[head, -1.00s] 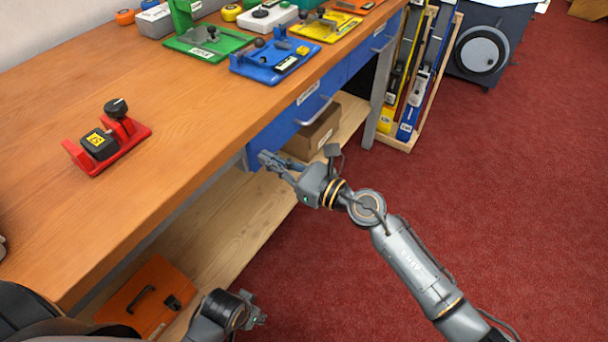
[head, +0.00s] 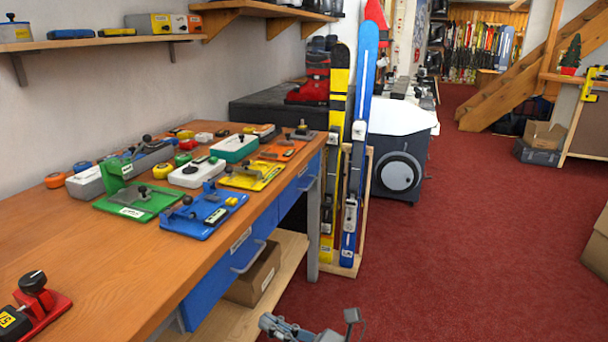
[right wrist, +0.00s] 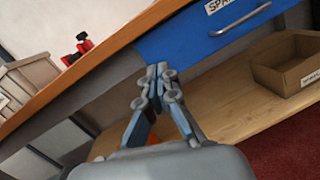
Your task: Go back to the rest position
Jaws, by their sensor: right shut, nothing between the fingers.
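My right gripper (head: 270,322) shows at the bottom edge of the head view, in front of the bench and over the lower shelf and floor. In the right wrist view my right gripper (right wrist: 157,75) has its fingertips together with nothing between them. The fingers point toward the bench (right wrist: 95,70) front, beside the blue drawer (right wrist: 205,32), with no clear contact. My left gripper is out of view, and most of my right arm is below the head picture.
The wooden bench (head: 120,270) fills the left, holding coloured jigs and a red fixture (head: 40,305). An open cardboard box (head: 252,275) sits on its lower shelf. A rack (head: 345,262) with yellow and blue skis stands at the bench's end. Red carpet (head: 460,230) on the right is clear.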

